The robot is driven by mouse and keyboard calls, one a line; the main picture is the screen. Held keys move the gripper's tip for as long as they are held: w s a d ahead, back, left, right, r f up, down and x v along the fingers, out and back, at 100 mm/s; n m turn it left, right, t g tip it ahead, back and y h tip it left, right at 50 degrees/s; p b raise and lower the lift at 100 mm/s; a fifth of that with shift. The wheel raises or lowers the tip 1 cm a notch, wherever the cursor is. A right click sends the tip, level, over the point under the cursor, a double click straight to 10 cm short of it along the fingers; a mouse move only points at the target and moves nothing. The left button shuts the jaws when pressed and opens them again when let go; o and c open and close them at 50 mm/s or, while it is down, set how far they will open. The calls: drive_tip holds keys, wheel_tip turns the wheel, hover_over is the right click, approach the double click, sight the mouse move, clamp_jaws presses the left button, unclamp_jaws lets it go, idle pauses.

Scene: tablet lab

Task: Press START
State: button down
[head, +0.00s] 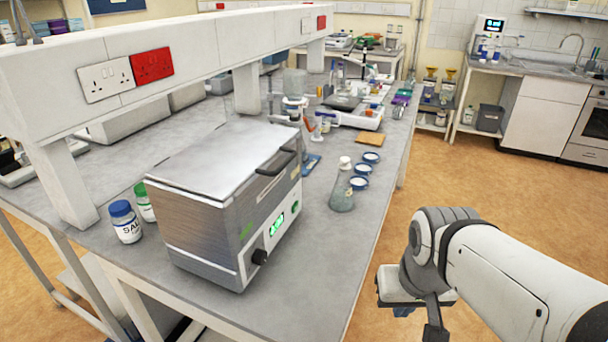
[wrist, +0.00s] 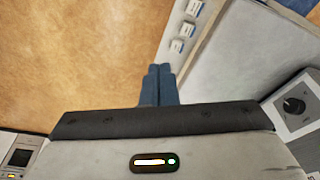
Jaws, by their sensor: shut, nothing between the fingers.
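A metal box with a white lid (head: 215,160) stands on the grey bench; I take it to be a water bath. Its front has a green lit display (head: 277,224), a black knob (head: 259,257) and small green marks, too small to read; I cannot tell which is START. In the wrist view its knob (wrist: 293,105) shows at the right edge. My gripper (wrist: 160,84) has its blue fingers together and empty, over the floor beside the bench.
A stoppered flask (head: 342,190) and several blue-rimmed dishes (head: 361,182) stand near the bench's right edge. Blue-capped (head: 124,222) and green-capped (head: 145,204) bottles stand left of the box. A white overhead shelf (head: 200,48) runs along the bench.

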sight(295, 207)
drive_tip(key=w+d+m+t+p, duration=0.2)
drive_tip(key=w+m+t+p, duration=0.45)
drive_tip(key=w, duration=1.25)
drive_tip(key=w+a+f+m+y+p, duration=0.1)
drive_tip(key=w+a+y+p, duration=0.1)
drive_tip(key=a+p, duration=0.1)
drive_tip(key=w+a+f+m+y+p, duration=0.1)
drive_tip(key=w+a+f+p, duration=0.1)
drive_tip(key=w+a, duration=0.1)
drive_tip(key=w+a+f+m+y+p, duration=0.1)
drive_tip(key=w+a+y+p, duration=0.1)
drive_tip(key=w+a+p, duration=0.1)
drive_tip(key=shift+w+f+y+p, duration=0.15)
drive_tip(key=shift+f+y+p, duration=0.15)
drive_tip(key=shift+f, duration=0.1)
drive_tip(key=shift+a+f+t+y, duration=0.15)
drive_tip(key=shift+a+t+y, duration=0.1)
drive_tip(key=shift+a+y, duration=0.15)
drive_tip(key=shift+w+a+b, duration=0.2)
drive_tip(key=shift+w+a, duration=0.35)
drive_tip(key=shift+a, duration=0.8)
drive_tip(key=shift+w+a+b, duration=0.25)
drive_tip(key=shift+w+a, duration=0.25)
drive_tip(key=shift+a, duration=0.85)
drive_tip(key=shift+w+a+b, duration=0.2)
drive_tip(key=shift+w+a, duration=0.35)
drive_tip(key=shift+a, duration=0.8)
